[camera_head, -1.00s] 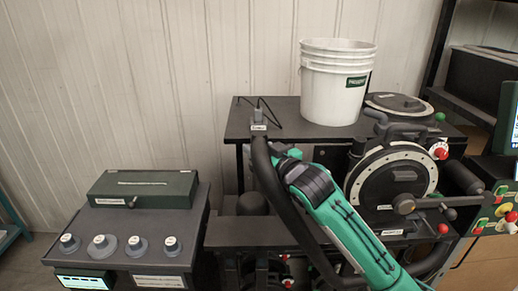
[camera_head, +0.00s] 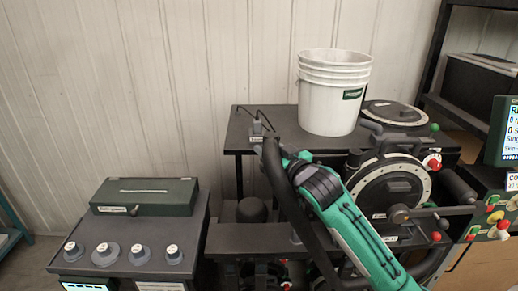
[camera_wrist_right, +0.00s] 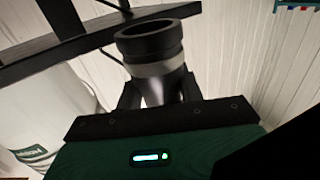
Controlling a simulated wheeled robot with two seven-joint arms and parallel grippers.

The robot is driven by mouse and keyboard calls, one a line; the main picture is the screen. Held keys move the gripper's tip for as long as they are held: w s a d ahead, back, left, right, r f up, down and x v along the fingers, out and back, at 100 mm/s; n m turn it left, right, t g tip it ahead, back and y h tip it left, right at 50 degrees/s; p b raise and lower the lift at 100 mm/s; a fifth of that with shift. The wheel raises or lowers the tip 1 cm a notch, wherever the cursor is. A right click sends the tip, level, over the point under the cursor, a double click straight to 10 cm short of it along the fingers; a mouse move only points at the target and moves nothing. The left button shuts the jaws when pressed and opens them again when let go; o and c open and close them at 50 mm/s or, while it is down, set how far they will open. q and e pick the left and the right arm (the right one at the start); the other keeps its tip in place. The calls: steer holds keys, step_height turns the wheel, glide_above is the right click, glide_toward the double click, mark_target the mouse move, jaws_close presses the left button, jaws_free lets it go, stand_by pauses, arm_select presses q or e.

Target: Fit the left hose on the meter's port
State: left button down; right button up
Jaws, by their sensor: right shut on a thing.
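The seed meter (camera_head: 392,190) is a black round housing with a pale ring, right of centre in the head view. Its port cannot be clearly told apart. My right arm comes in from the lower right, and its gripper (camera_wrist_right: 160,82) is shut on a black hose end (camera_wrist_right: 150,38) with a grey band in the wrist view. The hose's open mouth points away from the gripper and looks free. In the head view a thick black hose (camera_head: 290,205) runs up beside my right arm, left of the meter; the fingers are hidden there. My left gripper is out of view.
A dark bench with several knobs (camera_head: 105,254) is at the left. A control panel (camera_head: 497,215) is at the right edge.

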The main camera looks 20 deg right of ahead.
steer(key=s+d+r+m+h+p, duration=0.1)
steer(key=s+d+r+h+p, duration=0.1)
steer(key=d+r+p, duration=0.4)
steer(key=s+d+r+m+h+p, duration=0.1)
steer(key=d+r+m+h+p, duration=0.1)
steer(key=d+p, duration=0.35)
step_height(320, 180, up, 4)
steer(key=r+m+h+p, duration=0.1)
steer(key=h+p, duration=0.2)
steer(key=p, duration=0.2)
glide_above(356, 151)
steer(key=shift+f+b, duration=2.7)
steer(key=shift+f, duration=0.3)
steer(key=shift+f+b, duration=0.9)
steer(key=shift+f, duration=1)
steer(key=shift+p, duration=0.3)
steer(key=shift+f, duration=0.5)
steer(key=o, duration=1.2)
steer(key=shift+s, duration=0.1)
